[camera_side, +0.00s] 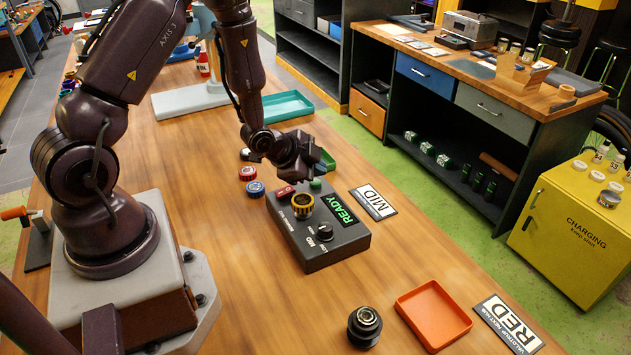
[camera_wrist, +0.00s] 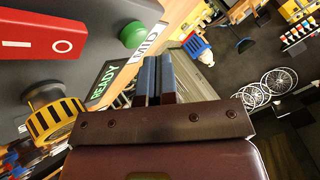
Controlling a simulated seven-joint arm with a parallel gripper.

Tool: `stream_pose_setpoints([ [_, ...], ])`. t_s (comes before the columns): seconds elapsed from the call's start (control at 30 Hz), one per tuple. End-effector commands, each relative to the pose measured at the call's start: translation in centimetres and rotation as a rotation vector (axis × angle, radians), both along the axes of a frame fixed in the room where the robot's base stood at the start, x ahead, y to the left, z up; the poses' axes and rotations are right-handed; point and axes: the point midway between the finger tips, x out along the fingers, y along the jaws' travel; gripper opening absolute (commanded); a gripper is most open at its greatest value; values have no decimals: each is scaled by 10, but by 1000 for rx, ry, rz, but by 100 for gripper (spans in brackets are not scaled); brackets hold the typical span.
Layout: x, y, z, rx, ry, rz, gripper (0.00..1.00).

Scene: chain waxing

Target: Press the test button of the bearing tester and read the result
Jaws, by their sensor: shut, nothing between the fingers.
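The bearing tester (camera_side: 345,246) is a dark grey box on the wooden bench. Its display reads READY in green (camera_side: 341,208), also legible in the wrist view (camera_wrist: 105,84). A green button (camera_side: 316,184) is at its far end; in the wrist view the round button (camera_wrist: 132,34) shows unobstructed. A red rocker switch (camera_wrist: 40,32) is beside it. A yellow-and-black ringed part (camera_side: 302,205) sits on the tester's top. My gripper (camera_side: 320,167) is shut and empty, close above the button's end. In the wrist view its fingers (camera_wrist: 158,66) lie to the right of the button, apart from it.
A MID card (camera_side: 373,202) lies right of the tester. A green tray (camera_side: 329,162) is partly hidden behind my gripper. A red-topped part (camera_side: 248,173) and a blue-topped part (camera_side: 255,188) stand left. An orange tray (camera_side: 434,315), RED card (camera_side: 507,325) and dark bearing (camera_side: 364,326) are in front.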

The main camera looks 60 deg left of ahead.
Motion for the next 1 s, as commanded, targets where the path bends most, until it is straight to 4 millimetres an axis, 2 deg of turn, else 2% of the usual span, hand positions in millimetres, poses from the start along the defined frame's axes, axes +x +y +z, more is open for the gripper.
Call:
stream_pose_setpoints([
  [1.0,0,0,-9,0,0,0,0],
])
